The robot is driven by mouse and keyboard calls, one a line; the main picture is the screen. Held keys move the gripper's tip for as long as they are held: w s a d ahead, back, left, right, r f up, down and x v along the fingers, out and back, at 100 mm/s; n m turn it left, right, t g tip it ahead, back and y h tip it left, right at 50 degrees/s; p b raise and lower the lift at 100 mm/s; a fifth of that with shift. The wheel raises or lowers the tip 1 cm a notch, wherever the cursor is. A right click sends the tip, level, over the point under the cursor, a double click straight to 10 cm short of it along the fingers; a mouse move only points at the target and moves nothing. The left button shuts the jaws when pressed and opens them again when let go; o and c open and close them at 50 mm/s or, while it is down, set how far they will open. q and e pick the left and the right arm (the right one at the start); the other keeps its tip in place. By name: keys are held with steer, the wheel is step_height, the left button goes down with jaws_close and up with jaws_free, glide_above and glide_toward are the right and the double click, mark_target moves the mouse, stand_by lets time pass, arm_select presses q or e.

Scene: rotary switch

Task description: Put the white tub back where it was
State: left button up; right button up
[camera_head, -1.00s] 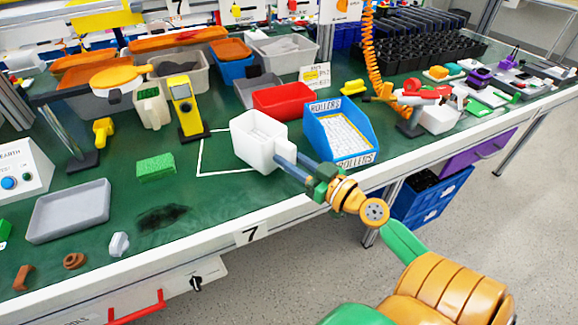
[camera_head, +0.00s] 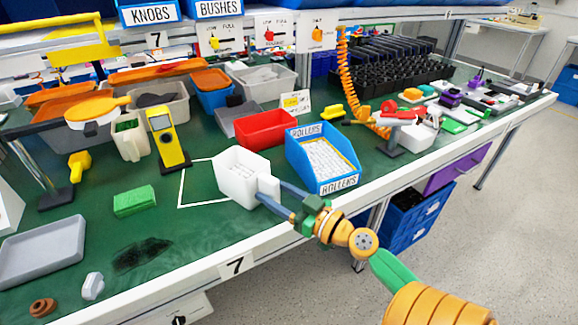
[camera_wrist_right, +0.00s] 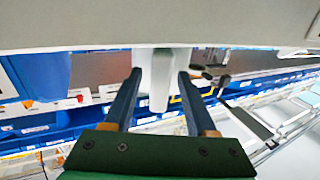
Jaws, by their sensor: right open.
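The white tub (camera_head: 236,182) stands upright on the green bench top near its front edge. It is at the right side of a white outline (camera_head: 181,185) marked on the bench, and overlaps it. Its short white handle (camera_head: 268,186) points toward the front right. My right gripper (camera_head: 271,193) is open, with its two blue-grey fingers on either side of the handle. In the right wrist view the handle (camera_wrist_right: 160,80) shows between the spread fingers (camera_wrist_right: 157,88), with gaps visible at both sides. My left gripper is not in view.
A blue rollers bin (camera_head: 322,160) stands close right of the tub, and a red bin (camera_head: 265,130) behind it. A yellow meter (camera_head: 168,140) and green sponge (camera_head: 134,200) are to the left. The bench inside the outline, left of the tub, is clear.

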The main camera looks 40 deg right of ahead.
steer(key=s+d+b, duration=0.1)
steer(key=s+b, duration=0.4)
steer(key=s, duration=0.6)
steer(key=shift+s+d+f, duration=0.15)
steer(key=shift+s+d, duration=0.05)
steer(key=shift+d, duration=0.15)
